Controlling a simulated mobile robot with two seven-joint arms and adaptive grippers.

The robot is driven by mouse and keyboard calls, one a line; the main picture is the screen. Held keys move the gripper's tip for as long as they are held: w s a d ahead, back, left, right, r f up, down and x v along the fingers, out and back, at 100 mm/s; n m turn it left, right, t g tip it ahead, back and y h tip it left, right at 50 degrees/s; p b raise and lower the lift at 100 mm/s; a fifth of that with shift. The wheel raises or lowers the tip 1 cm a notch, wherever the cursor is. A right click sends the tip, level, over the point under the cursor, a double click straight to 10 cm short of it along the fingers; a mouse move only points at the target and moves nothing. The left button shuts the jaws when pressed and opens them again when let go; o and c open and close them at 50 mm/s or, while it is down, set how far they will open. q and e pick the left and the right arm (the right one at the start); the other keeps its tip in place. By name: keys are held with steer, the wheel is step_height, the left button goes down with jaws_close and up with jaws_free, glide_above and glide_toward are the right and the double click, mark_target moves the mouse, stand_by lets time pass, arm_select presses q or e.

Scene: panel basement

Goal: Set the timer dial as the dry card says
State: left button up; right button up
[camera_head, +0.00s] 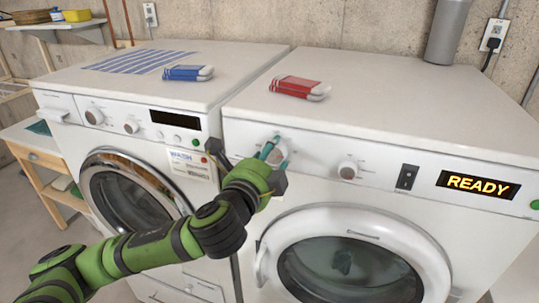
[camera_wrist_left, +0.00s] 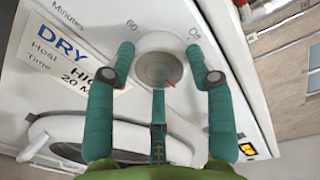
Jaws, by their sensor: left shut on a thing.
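In the head view the gripper mostly hides the dial. My right gripper is not in view.
The right machine (camera_head: 400,110) has another knob (camera_head: 348,170), a switch (camera_head: 407,177) and a display (camera_head: 478,184) reading READY. The left machine (camera_head: 70,85) stands close beside it. A blue bundle (camera_head: 186,73) and a red bundle (camera_head: 298,87) lie on top.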

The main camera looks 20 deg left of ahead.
arm_select(q)
steer(key=shift+r, duration=0.15)
steer(key=o, duration=1)
steer(key=shift+o, duration=0.9)
steer(key=shift+d, duration=0.1)
step_height(320, 180, up, 10)
